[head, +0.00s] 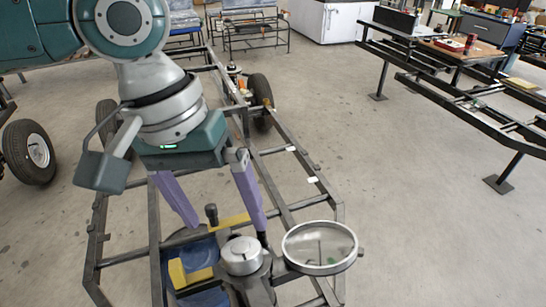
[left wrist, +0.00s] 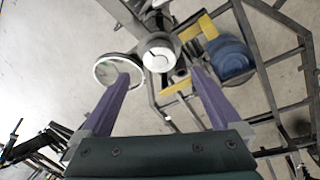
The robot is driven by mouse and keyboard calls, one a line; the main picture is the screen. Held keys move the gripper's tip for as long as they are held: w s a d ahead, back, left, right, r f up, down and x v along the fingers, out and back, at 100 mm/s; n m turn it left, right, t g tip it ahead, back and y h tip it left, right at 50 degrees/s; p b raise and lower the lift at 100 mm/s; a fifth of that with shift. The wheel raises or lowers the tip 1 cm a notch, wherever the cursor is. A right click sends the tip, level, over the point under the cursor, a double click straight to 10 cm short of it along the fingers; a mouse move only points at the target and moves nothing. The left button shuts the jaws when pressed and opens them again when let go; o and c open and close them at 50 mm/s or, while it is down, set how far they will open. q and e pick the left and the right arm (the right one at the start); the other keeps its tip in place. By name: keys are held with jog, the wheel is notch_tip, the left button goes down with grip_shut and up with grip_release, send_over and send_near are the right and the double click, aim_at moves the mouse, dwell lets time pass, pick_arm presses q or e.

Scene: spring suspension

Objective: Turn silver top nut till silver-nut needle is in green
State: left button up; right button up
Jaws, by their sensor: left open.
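The silver top nut (head: 241,255) is a round, pale metal cap with a slot across its top, at the bottom centre of the head view. It also shows in the left wrist view (left wrist: 158,53), beyond the fingertips. A round glass-faced dial (head: 320,246) stands just right of the nut; a thin dark line and a faint green patch show in it, but I cannot read the needle's position clearly. My left gripper (head: 226,225) is open and empty, its two purple fingers apart, above and behind the nut. My right gripper is out of view.
Yellow and blue parts (head: 190,268) sit left of the nut, with a small dark knob (head: 211,214) behind. A rack (head: 470,90) stands at the right; the floor between is clear.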

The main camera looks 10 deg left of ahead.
aim_at(240, 250)
pick_arm(q)
jog(key=b+x, duration=0.1)
jog(key=x, duration=0.6)
jog(key=shift+f, duration=0.1)
jog(key=c, duration=1.4)
